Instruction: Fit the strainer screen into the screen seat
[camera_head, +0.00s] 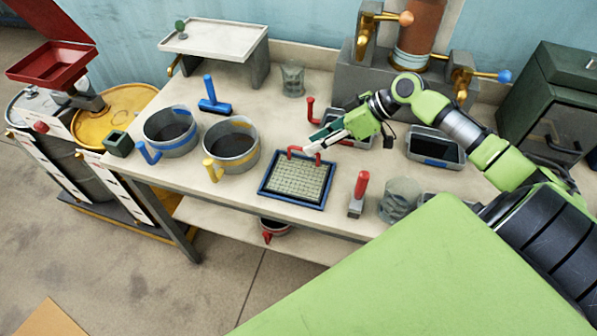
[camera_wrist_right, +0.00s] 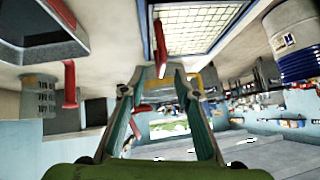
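A pale mesh screen (camera_head: 297,181) lies flat on the table inside a dark blue rectangular frame (camera_head: 268,190). I cannot tell whether this frame is part of the strainer screen or the screen seat. A red handle (camera_head: 291,152) stands at its far edge. In the right wrist view the mesh (camera_wrist_right: 190,28) is at the top, with the red handle (camera_wrist_right: 160,48) below it. My right gripper (camera_head: 314,148) is at the handle; its fingertips (camera_wrist_right: 160,72) are apart, one on each side of it. Contact is unclear. My left gripper is out of view.
Blue-handled (camera_head: 170,132) and yellow-handled (camera_head: 231,145) pots stand left of the screen. A red-handled tool (camera_head: 358,194) and a glass jar (camera_head: 400,199) stand right. Metal trays (camera_head: 436,147) lie behind. The table's front edge is close to the screen.

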